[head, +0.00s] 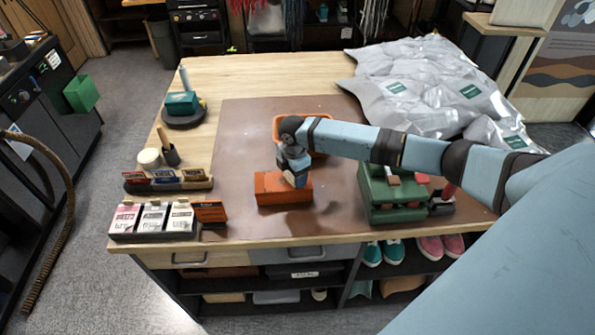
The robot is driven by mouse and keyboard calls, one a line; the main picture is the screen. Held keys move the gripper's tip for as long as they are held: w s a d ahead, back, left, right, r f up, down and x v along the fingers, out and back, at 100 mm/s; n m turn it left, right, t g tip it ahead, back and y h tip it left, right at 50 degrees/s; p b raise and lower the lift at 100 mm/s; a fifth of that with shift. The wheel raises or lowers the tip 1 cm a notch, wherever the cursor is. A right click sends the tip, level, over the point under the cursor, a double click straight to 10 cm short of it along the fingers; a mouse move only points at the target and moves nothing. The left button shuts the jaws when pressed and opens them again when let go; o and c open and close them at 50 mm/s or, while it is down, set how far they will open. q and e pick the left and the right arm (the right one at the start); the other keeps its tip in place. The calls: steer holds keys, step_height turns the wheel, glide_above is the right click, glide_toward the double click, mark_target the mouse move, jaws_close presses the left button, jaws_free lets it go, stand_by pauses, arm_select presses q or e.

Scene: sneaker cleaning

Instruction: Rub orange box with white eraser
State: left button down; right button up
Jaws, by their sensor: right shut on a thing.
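The orange box (270,192) sits on the brown mat near the front middle of the table. My right gripper (297,183) points down at the right part of its top and is shut. The thing in its jaws is mostly hidden by the fingers and too small to make out clearly; it fits the white eraser. I cannot tell whether it touches the box. My left gripper is not in view.
The brown mat (240,130) has free room left of the box. An orange tray (278,122) lies behind my arm. A green caddy (385,195) stands right. Card holders (152,218) stand left; grey bags (420,75) lie back right.

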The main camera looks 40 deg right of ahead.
steer(key=shift+r, duration=3.05)
steer(key=shift+r, duration=1.5)
